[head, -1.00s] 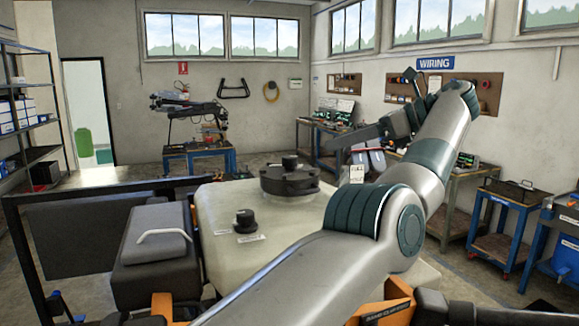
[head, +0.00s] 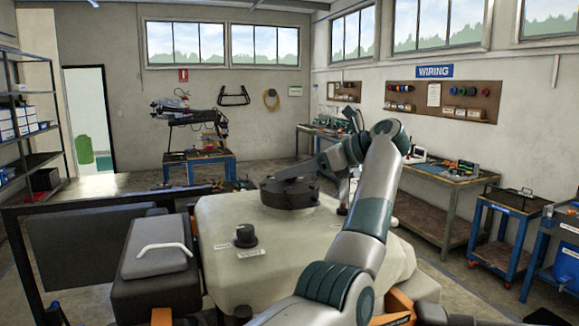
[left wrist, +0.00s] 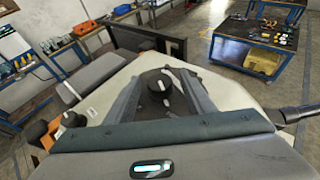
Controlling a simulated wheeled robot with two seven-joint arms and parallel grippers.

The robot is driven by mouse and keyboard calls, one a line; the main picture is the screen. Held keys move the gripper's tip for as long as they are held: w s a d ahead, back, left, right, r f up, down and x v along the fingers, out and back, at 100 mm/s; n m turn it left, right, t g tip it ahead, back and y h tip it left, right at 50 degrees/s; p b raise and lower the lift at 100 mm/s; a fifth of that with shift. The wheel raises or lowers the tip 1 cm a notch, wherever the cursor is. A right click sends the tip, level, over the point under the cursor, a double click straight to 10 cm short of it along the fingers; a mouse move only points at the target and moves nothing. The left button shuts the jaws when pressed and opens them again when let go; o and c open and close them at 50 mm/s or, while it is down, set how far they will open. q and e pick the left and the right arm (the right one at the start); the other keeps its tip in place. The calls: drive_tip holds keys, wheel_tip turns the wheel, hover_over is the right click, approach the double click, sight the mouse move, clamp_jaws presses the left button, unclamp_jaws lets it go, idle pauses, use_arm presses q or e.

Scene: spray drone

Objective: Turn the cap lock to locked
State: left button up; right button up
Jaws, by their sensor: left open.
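A pale tank (head: 225,275) carries a wide black round cap (head: 290,198). In the left wrist view the cap's raised black knob (left wrist: 155,82) has a white mark. My left gripper (left wrist: 158,72) is open, with one finger on each side of this knob. I cannot tell whether the fingers touch it. In the head view my left gripper (head: 292,174) reaches over the cap from the right and hides the knob. A separate small black knob (head: 245,236) stands nearer on the tank, with small unreadable labels beside it. My right gripper is not in view.
A dark grey box with a pale handle (head: 160,262) adjoins the tank's left side. A dark frame bar (head: 100,194) runs behind it. A blue cart (head: 505,230) stands at the right, and workbenches (head: 440,190) line the right wall. Open floor lies between.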

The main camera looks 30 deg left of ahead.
use_arm(q)
drive_tip(key=shift+a+f, duration=0.25)
drive_tip(key=shift+a, duration=0.4)
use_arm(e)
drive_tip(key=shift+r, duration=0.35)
